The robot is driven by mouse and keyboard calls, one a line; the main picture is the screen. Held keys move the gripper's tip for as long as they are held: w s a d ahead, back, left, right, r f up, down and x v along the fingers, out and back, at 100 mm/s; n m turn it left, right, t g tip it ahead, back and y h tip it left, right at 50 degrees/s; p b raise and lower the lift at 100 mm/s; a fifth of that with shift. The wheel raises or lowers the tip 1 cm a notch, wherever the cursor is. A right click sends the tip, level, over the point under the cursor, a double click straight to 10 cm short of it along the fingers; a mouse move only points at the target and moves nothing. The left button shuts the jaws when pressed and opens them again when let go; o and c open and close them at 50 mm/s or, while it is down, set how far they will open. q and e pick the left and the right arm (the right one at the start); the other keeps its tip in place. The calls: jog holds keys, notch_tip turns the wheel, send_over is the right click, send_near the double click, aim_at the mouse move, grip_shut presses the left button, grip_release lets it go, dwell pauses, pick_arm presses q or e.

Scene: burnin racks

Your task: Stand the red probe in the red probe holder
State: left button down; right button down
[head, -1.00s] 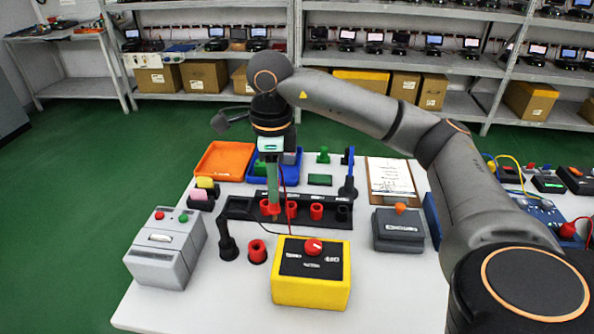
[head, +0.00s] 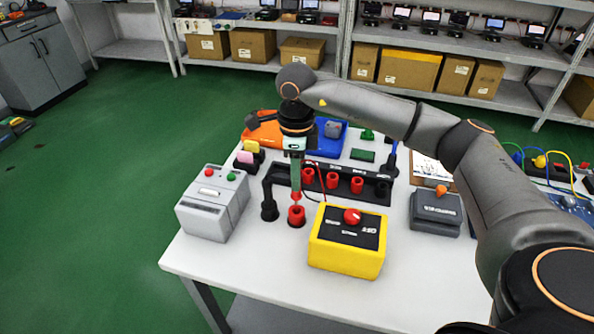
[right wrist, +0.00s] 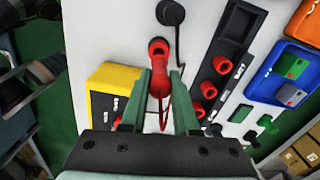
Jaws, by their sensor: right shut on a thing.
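The red probe (right wrist: 160,84) is held between the green fingers of my right gripper (right wrist: 165,100) in the right wrist view. In the head view, my right gripper (head: 296,180) is upright, directly above the red probe holder (head: 296,217) near the table's front. The holder is a short red cup with a dark base; it also shows in the right wrist view (right wrist: 158,46). The probe's lower end is at the holder's mouth; I cannot tell whether it has entered. A thin red lead trails from the probe. My left gripper is not in view.
A black holder (head: 269,209) stands close left of the red one. The yellow box (head: 346,252) with a red knob is at right. A grey box (head: 212,205) is at left. A black rack (head: 376,192) with red sockets lies behind.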

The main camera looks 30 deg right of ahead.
jog(key=shift+f, duration=0.65)
jog(key=shift+f+b, duration=1.45)
jog(key=shift+f, duration=0.3)
dwell(0.4)
jog(key=c, duration=0.6)
grip_release()
notch_tip(320, 180, up, 13)
jog(key=shift+s+a+f, duration=0.1)
jog(key=shift+f, duration=0.1)
jog(key=shift+s, duration=0.1)
dwell(0.6)
